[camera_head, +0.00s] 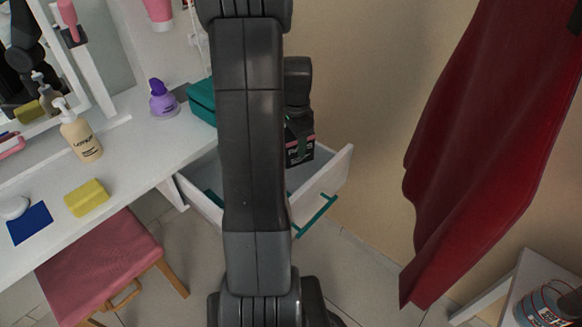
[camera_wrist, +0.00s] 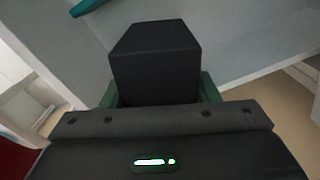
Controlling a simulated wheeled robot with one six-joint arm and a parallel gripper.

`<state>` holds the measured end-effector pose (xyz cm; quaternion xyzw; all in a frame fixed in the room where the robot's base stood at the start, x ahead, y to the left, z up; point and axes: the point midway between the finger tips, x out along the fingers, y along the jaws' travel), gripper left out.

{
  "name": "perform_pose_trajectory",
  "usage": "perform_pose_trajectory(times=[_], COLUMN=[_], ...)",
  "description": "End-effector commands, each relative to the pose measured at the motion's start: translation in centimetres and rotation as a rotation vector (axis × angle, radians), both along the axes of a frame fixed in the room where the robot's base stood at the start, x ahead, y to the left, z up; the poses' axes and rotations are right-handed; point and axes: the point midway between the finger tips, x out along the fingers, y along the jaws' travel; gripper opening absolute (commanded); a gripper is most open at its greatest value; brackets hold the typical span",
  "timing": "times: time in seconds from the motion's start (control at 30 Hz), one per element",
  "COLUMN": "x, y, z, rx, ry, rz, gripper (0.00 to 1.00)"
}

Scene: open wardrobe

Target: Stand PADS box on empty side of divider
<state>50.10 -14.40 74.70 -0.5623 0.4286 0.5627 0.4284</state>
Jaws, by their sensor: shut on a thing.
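The PADS box (camera_head: 300,150) is black with a pink edge and pale lettering, partly hidden behind my arm in the head view. In the wrist view its plain black side (camera_wrist: 155,60) fills the middle. My gripper (camera_head: 300,125) is shut on it, with green fingers (camera_wrist: 158,92) on either side. The box is at the open white drawer (camera_head: 330,182), over or inside its right part; I cannot tell whether it touches the floor. The divider cannot be made out, as my arm covers the drawer's middle.
The white vanity table (camera_head: 135,150) holds a lotion bottle (camera_head: 80,135), a yellow sponge (camera_head: 87,198), a purple bottle (camera_head: 162,100) and a teal box (camera_head: 203,100). A pink stool (camera_head: 100,255) stands below. A red garment (camera_head: 480,130) hangs at right.

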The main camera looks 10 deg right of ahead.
Motion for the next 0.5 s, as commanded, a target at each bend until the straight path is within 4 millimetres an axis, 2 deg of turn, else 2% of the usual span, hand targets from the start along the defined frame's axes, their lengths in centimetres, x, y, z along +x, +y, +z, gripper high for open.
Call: perform_pose_trajectory(times=[0.03,0.1,0.37,0.5], x=[0.0,0.0,0.0,0.0], y=[0.0,0.0,0.0,0.0], z=[-1.5,-2.8,-4.8,-6.8], rx=[0.0,0.0,0.0,0.0], ry=[0.003,0.002,0.0,0.002], rz=[0.0,0.001,0.001,0.001], gripper=[0.28,0.28,0.28,0.28])
